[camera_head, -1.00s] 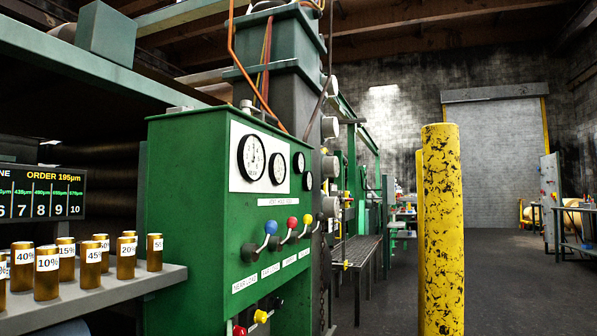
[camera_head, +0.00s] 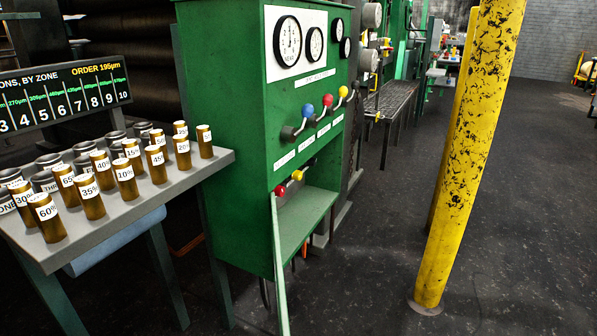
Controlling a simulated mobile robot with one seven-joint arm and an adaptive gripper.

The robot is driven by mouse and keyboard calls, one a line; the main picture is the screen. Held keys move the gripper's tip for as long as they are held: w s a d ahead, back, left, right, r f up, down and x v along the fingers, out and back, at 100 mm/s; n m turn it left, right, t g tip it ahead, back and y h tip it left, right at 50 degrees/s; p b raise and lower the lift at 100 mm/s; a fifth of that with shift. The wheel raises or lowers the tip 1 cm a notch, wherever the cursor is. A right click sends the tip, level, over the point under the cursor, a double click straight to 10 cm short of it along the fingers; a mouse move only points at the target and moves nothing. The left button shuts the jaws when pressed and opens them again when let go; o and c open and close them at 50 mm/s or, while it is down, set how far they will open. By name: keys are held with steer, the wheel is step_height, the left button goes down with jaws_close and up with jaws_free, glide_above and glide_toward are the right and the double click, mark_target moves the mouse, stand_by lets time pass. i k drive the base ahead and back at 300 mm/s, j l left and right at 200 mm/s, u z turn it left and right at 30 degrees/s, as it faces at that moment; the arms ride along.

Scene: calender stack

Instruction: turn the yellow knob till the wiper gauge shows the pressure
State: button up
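A green control cabinet (camera_head: 225,140) stands in the middle of the head view. Near its foot, in an open recess, are a small yellow knob (camera_head: 297,175) and a red knob (camera_head: 280,190). Higher up, a lever with a yellow ball (camera_head: 343,91) sits beside red-ball (camera_head: 327,100) and blue-ball (camera_head: 307,111) levers. Two larger round gauges (camera_head: 287,41) (camera_head: 314,44) sit on a white plate, with two smaller ones (camera_head: 337,29) (camera_head: 345,47) to their right. The label text is too small to tell which is the wiper gauge, and the needle readings are unclear. My gripper is out of view.
A shelf (camera_head: 222,158) at the left holds several brown canisters with percent labels. A display (camera_head: 60,95) stands behind it. A green panel (camera_head: 279,265) hangs or stands below the recess. A yellow post (camera_head: 470,150) stands right, with open dark floor (camera_head: 380,240) between.

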mark_target(297, 174)
steer(key=k+l+z, duration=0.1)
steer(key=k+z, duration=0.2)
steer(key=k, duration=0.3)
steer(key=i+z, duration=0.1)
steer(key=z, duration=0.35)
steer(key=i+l+z, duration=0.1)
steer(key=z, duration=0.3)
steer(key=i+z, duration=0.1)
steer(key=z, duration=0.35)
steer(key=i+j, duration=0.15)
steer(key=i, duration=0.25)
steer(key=i+j, duration=0.15)
steer(key=i, duration=0.25)
steer(key=i+j, duration=0.2)
steer(key=i, duration=0.15)
steer(key=i+u, duration=0.15)
steer(key=i, duration=0.45)
steer(key=i+l+u, duration=0.1)
steer(key=i, duration=0.55)
steer(key=u, duration=1.6)
steer(key=i+j, duration=0.15)
steer(key=j, duration=0.15)
steer(key=i+j, duration=0.15)
steer(key=j, duration=0.1)
